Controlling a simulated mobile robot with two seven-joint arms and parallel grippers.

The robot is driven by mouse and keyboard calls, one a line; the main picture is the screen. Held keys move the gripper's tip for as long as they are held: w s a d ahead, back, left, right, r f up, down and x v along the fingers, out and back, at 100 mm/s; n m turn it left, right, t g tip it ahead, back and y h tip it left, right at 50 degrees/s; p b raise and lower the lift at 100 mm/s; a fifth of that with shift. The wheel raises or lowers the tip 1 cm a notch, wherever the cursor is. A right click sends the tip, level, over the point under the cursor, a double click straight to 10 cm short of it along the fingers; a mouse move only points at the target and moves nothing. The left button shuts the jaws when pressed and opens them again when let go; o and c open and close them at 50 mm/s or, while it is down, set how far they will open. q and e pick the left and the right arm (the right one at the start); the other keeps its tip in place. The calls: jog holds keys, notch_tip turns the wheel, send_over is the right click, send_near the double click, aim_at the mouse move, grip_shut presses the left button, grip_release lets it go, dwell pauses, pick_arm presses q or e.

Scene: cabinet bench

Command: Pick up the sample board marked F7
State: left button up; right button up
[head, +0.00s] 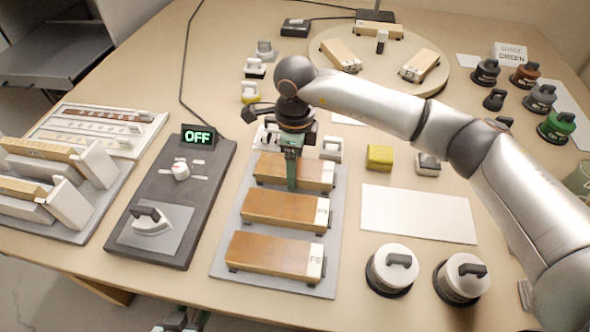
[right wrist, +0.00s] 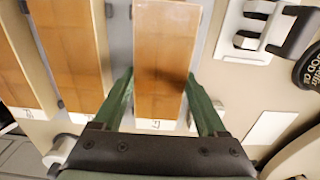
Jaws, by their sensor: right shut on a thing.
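Three brown wooden sample boards with white label ends lie in a row on a grey tray (head: 217,268). My right gripper (head: 291,184) comes down from above onto the farthest board (head: 267,171). In the right wrist view the green fingers (right wrist: 160,105) stand on both sides of this board (right wrist: 165,50), shut on it. Its small label (right wrist: 155,124) seems to read F7 but is hard to read. I cannot tell whether it is clear of the tray. The middle board (head: 285,209) and the nearest board (head: 272,253) lie free. Part of my left gripper (head: 182,320) shows at the bottom edge.
A dark panel with an iron (head: 152,221) and a lit OFF display (head: 198,137) stands left of the tray. A round board (head: 325,57) is behind.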

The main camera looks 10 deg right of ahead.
jog(key=c, duration=0.7)
jog(key=shift+c, duration=0.6)
jog(key=shift+r, duration=0.15)
